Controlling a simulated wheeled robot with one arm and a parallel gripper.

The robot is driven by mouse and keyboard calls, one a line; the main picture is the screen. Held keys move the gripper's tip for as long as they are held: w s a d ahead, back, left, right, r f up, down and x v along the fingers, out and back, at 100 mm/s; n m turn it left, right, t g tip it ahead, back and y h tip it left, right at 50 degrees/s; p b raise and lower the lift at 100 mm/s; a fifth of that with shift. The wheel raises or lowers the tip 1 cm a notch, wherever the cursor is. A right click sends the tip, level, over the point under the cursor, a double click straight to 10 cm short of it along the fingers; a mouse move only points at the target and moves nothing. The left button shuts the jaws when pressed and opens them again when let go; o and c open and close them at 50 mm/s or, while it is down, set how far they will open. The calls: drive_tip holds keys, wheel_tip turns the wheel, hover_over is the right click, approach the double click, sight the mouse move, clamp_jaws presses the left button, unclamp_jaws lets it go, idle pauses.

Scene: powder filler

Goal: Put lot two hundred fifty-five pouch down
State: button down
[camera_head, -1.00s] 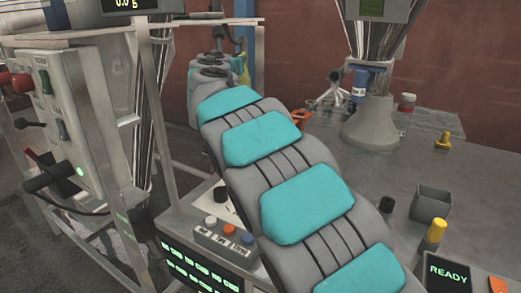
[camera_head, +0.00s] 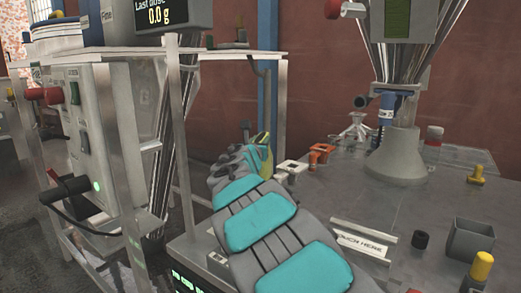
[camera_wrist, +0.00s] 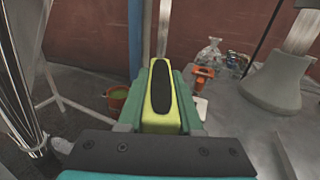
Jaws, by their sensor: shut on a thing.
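My gripper (camera_head: 262,152) is at the far end of my grey and teal arm, beside the back left edge of the table. In the wrist view my gripper (camera_wrist: 163,85) shows as a yellow-green finger with a black oval pad, between teal-green sides. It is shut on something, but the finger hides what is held. I cannot make out the lot two hundred fifty-five pouch or its label in either view.
A metal table (camera_head: 330,200) carries a filler cone (camera_head: 398,155), an orange clamp (camera_head: 320,155), a grey square cup (camera_head: 469,239) and a labelled strip (camera_head: 362,246). A metal frame (camera_head: 180,150) stands left. An orange bucket (camera_wrist: 117,98) is below, left of my gripper.

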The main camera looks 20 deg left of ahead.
drive_tip(key=shift+f, duration=0.7)
drive_tip(key=c, duration=0.6)
unclamp_jaws()
drive_tip(key=shift+r, duration=0.1)
